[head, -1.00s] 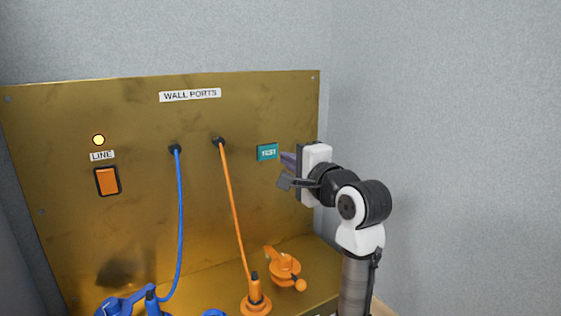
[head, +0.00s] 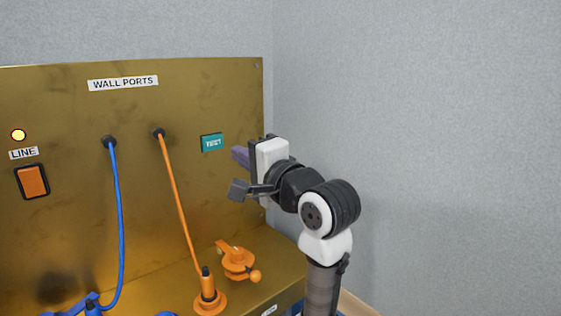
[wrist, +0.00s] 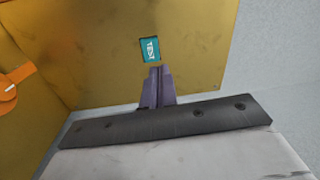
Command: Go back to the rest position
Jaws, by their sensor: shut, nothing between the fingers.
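My gripper (head: 240,157) is in front of the brass panel, to the right of and a little below the teal TEST plate (head: 212,142). Its purple-grey fingers are together with nothing between them. In the wrist view the shut fingers (wrist: 156,80) point toward the panel, and the TEST plate (wrist: 149,50) shows just beyond their tips. A gap between fingertips and plate is hard to judge. My arm rises from the bottom of the head view and bends left toward the panel.
The brass panel (head: 75,215) carries a blue cable (head: 117,220), an orange cable (head: 178,200), an orange switch (head: 33,181) and a lit yellow lamp (head: 18,135). Orange fittings (head: 238,262) stand on the ledge below. Right of the panel is bare grey wall (head: 430,150).

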